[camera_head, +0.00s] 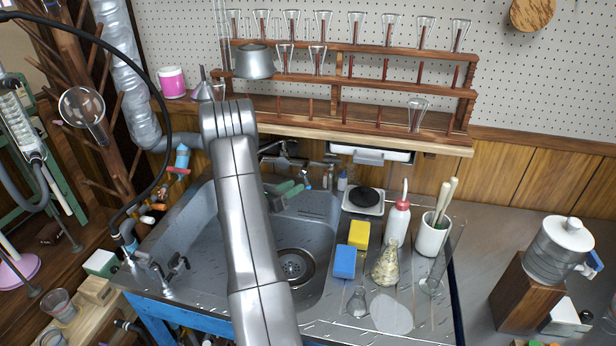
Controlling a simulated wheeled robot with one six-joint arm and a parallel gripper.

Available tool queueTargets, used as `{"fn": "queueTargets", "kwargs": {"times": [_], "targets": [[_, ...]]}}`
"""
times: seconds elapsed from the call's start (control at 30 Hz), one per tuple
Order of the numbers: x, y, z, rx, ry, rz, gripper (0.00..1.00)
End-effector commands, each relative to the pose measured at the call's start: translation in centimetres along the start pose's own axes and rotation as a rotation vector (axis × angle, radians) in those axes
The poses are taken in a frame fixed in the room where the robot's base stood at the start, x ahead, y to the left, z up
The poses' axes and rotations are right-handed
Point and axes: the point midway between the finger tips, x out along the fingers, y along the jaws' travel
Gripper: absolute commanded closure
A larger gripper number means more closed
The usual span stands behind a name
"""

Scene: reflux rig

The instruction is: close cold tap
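A metal tap fitting (282,152) is on the wall behind the sink (318,228), partly hidden by my silver arm. A small blue-marked part (306,184) shows just below and right of it. I cannot tell for sure which part is the cold tap or whether it is turned on. Grey-green parts (290,192) stick out to the right of my arm over the back of the sink, close to the blue-marked part. They may belong to my gripper, but I cannot make out its fingertips. No water stream is clearly visible.
A yellow sponge (359,234), a blue sponge (345,262), a wash bottle (397,222) and a flask (386,266) stand right of the basin. Above is a wooden glassware rack (360,130). At left are a red-handled blue valve (181,158) and another fitting (172,270).

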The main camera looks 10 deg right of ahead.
Motion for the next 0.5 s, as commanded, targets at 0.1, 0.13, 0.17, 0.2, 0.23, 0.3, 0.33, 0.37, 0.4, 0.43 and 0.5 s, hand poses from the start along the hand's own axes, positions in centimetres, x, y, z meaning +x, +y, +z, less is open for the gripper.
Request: {"fn": "queueTargets", "kwargs": {"times": [0.1,0.13,0.17,0.2,0.23,0.3,0.33,0.37,0.4,0.43,0.5], "targets": [[2.8,-0.2,0.1,0.001,0.002,-0.005,0.65],[3.4,-0.1,0.1,0.000,0.001,-0.004,0.65],[4.0,-0.1,0.1,0.001,0.001,-0.004,0.65],[4.7,-0.1,0.1,0.001,0.002,-0.004,0.65],[5.2,-0.1,0.1,0.001,0.002,-0.003,0.65],[6.1,-0.1,0.1,0.002,0.001,-0.003,0.65],[6.5,-0.1,0.1,0.002,0.001,-0.003,0.65],[6.8,-0.1,0.1,0.001,0.001,-0.002,0.65],[7.2,-0.1,0.1,0.001,0.001,-0.002,0.65],[7.4,0.0,0.1,0.001,0.001,-0.001,0.65],[7.7,0.0,0.0,0.000,0.002,0.000,0.65]]}}
